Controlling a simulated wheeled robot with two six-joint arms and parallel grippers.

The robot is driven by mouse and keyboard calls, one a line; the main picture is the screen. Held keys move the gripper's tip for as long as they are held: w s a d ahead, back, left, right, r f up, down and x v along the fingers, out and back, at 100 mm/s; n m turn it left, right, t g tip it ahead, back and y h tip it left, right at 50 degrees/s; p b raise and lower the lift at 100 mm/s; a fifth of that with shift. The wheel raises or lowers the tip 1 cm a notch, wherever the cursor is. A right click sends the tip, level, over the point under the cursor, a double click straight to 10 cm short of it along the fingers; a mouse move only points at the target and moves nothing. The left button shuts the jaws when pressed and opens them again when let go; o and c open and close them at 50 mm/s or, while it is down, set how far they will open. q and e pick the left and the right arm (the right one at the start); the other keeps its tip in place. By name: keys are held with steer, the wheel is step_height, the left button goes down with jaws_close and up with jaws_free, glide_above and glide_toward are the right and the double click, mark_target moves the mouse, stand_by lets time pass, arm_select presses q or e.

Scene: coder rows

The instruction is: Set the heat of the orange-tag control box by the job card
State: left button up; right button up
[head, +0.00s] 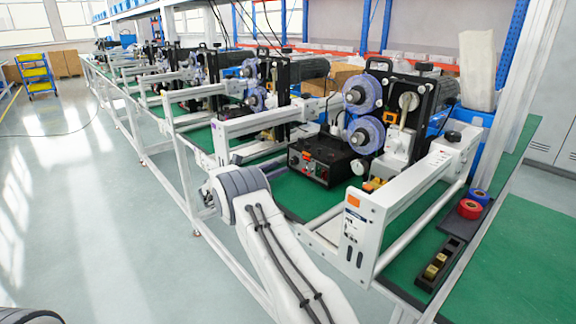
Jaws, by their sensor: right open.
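The nearest coder's white end plate (355,226) carries an orange tag (353,201) and small printing too fine to read. I cannot make out the heat setting or pick out the job card for certain. My right arm (285,255) reaches in from the bottom, its grey joint left of and in front of the box. The right gripper is largely hidden beyond this joint, apart from the box, with nothing seen in it. My left gripper is out of view.
The nearest coder has two purple reels (362,93) above the box. More coders line the bench to the back left. The floor (110,220) at left is clear.

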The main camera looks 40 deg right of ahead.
mark_target(292, 163)
steer(key=d, duration=0.5)
steer(key=shift+w+d, duration=0.2)
steer(key=shift+w, duration=0.05)
jaws_close()
steer(key=shift+f, duration=0.1)
